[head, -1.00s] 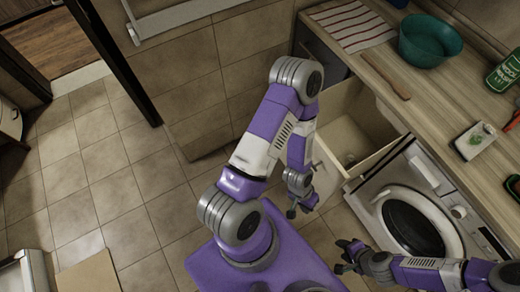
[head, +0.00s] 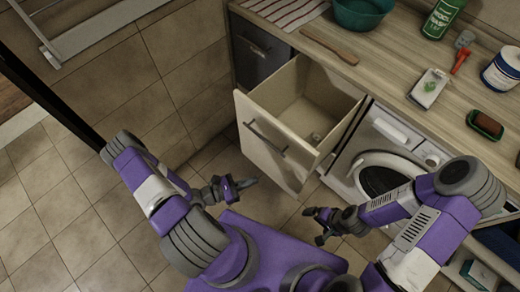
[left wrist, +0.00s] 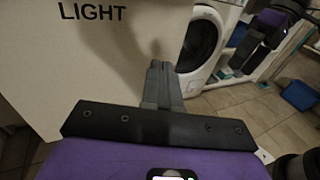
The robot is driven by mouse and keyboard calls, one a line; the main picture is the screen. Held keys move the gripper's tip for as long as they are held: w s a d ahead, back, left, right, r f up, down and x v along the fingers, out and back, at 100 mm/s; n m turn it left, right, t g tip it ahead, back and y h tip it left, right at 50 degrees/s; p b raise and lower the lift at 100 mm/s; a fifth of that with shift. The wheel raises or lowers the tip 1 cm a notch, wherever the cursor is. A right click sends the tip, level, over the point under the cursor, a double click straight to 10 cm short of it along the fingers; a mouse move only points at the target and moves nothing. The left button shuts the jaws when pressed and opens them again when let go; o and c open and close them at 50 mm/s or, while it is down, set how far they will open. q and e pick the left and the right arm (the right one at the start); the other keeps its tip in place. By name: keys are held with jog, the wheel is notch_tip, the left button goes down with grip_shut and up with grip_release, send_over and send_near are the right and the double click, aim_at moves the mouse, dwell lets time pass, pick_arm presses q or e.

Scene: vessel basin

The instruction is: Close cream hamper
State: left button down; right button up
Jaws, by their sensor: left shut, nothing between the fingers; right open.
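The cream hamper (head: 262,147) is a pull-out bin under the counter, standing open with its hollow inside showing. Its front panel carries a dark bar handle (head: 266,138). In the left wrist view the cream panel (left wrist: 100,55) fills the upper left and bears the word "LIGHT". My left gripper (head: 252,182) is shut and empty, low in front of the panel; its closed fingers also show in the left wrist view (left wrist: 161,68). Whether it touches the panel I cannot tell. My right gripper (head: 308,222) is open and empty, in front of the washing machine.
The washing machine (head: 385,165) stands right of the hamper, a dark cabinet front (head: 258,50) left of it. The wooden counter (head: 385,70) above holds a teal bowl (head: 362,12), a green bottle (head: 442,18) and other items. The tiled floor at left is clear.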

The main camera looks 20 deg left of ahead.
pick_arm(q)
jog(key=w+a+f+n+t+y, duration=0.2)
jog(key=a+n+t+y, duration=0.3)
jog(key=a, duration=0.3)
jog(key=f+b+x, duration=0.1)
jog(key=b+x, duration=0.1)
jog(key=x, duration=1.1)
jog(key=shift+w+d+r+g+y+b, duration=0.15)
jog(key=shift+w+g+y+b, duration=0.15)
jog(key=shift+w+y, duration=0.1)
jog(key=shift+w, duration=0.1)
